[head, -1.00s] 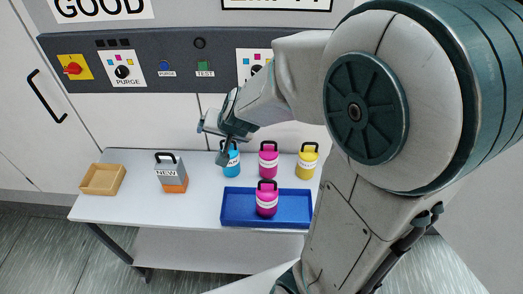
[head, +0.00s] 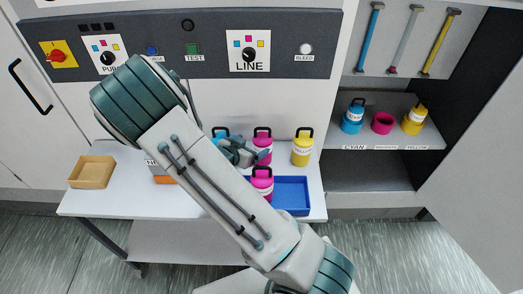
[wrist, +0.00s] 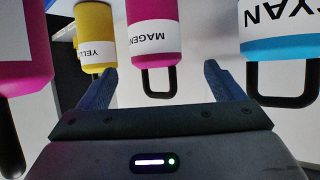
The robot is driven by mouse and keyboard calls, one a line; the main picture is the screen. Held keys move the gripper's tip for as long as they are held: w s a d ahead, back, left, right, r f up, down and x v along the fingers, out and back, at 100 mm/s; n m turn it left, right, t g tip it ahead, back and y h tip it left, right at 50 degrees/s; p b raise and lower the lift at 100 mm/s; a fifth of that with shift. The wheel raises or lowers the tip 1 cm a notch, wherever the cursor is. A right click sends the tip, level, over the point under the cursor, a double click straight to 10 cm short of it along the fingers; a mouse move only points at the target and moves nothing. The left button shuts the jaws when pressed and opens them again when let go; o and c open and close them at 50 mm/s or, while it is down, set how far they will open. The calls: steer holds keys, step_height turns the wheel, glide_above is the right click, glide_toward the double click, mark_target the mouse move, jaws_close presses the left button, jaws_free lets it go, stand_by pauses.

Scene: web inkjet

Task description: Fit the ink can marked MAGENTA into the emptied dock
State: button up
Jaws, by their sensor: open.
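In the wrist view, which is upside down, a can labelled MAGENTA (wrist: 150,45) with a black handle shows between the fingers of my open, empty gripper (wrist: 160,86). In the head view my gripper (head: 243,153) is by the back row of cans on the white table, beside the back magenta can (head: 263,143). A second magenta can (head: 262,185) stands in the blue tray (head: 292,195), partly behind my arm; its label is hidden there. On the right shelf, the magenta dock (head: 382,123) is an open ring with no can in it.
A yellow can (head: 302,150) and a partly hidden cyan can (head: 220,132) flank the back magenta can. Docked cyan (head: 352,120) and yellow (head: 414,120) cans flank the open dock. A tan box (head: 92,172) sits at the table's left.

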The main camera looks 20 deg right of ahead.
mark_target(263, 141)
steer(key=shift+d+f, duration=0.35)
steer(key=shift+d, duration=0.05)
steer(key=p+x, duration=0.1)
steer(key=x, duration=0.6)
steer(key=shift+r, duration=0.1)
steer(key=c, duration=1.2)
steer(key=shift+c, duration=0.9)
steer(key=shift+r, duration=0.1)
